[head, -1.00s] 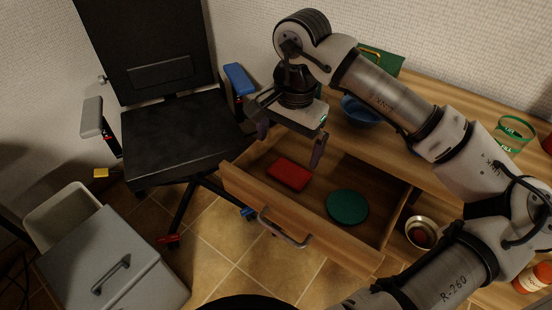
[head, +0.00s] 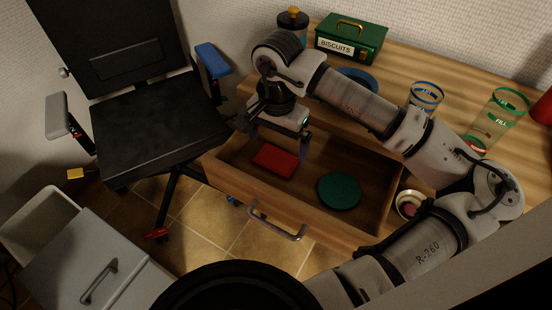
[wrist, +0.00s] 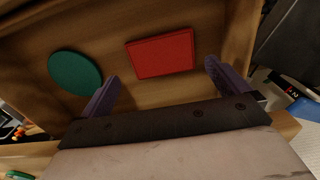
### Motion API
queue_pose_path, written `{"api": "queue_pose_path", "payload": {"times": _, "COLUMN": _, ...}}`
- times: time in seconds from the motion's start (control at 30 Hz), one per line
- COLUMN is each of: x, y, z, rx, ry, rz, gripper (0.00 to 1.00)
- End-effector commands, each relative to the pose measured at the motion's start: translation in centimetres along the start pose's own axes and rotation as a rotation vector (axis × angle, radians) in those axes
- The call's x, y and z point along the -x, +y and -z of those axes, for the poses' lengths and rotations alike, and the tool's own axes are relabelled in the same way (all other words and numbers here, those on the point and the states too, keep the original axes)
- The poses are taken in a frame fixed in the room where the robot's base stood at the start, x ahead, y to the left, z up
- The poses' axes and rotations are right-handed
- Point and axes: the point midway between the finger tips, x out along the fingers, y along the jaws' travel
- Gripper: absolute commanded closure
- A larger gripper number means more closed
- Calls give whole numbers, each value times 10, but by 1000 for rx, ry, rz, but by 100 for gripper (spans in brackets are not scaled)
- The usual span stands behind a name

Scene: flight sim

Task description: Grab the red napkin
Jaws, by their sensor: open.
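The red napkin (head: 276,160) lies flat as a folded rectangle in the open wooden drawer (head: 262,204), on the left side of its floor. It also shows in the wrist view (wrist: 161,55), ahead of and between my fingers. My gripper (head: 278,143) is open and empty, pointing down over the back left of the drawer, above the napkin. In the wrist view my gripper's two purple fingers (wrist: 158,82) are spread wider than the napkin. They look apart from it.
A green disc (head: 339,190) lies right of the napkin in the drawer. The desk top above holds a green biscuit tin (head: 350,39), a blue bowl (head: 358,79) and glasses (head: 497,119). An office chair (head: 155,110) stands left. A grey cabinet (head: 90,265) stands front left.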

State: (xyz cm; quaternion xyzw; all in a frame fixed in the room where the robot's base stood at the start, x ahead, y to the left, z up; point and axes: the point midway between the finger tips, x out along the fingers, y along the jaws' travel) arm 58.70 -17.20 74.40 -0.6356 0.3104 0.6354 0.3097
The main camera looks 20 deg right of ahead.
Motion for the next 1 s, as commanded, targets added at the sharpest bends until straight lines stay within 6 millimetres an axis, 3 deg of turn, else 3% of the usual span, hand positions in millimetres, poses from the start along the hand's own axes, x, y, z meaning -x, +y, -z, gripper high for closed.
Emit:
{"api": "queue_pose_path", "payload": {"times": 0.3, "x": -43, "y": -3, "z": -2, "rx": -1, "ry": -3, "rz": 2, "gripper": 0}}
{"api": "queue_pose_path", "payload": {"times": 0.57, "x": -48, "y": -3, "z": -2, "rx": 0, "ry": 0, "rz": 1, "gripper": 0}}
{"api": "queue_pose_path", "payload": {"times": 0.83, "x": -48, "y": -3, "z": -2, "rx": 0, "ry": 0, "rz": 1, "gripper": 31}}
{"api": "queue_pose_path", "payload": {"times": 1.0, "x": -47, "y": -3, "z": -1, "rx": 0, "ry": 0, "rz": 1, "gripper": 31}}
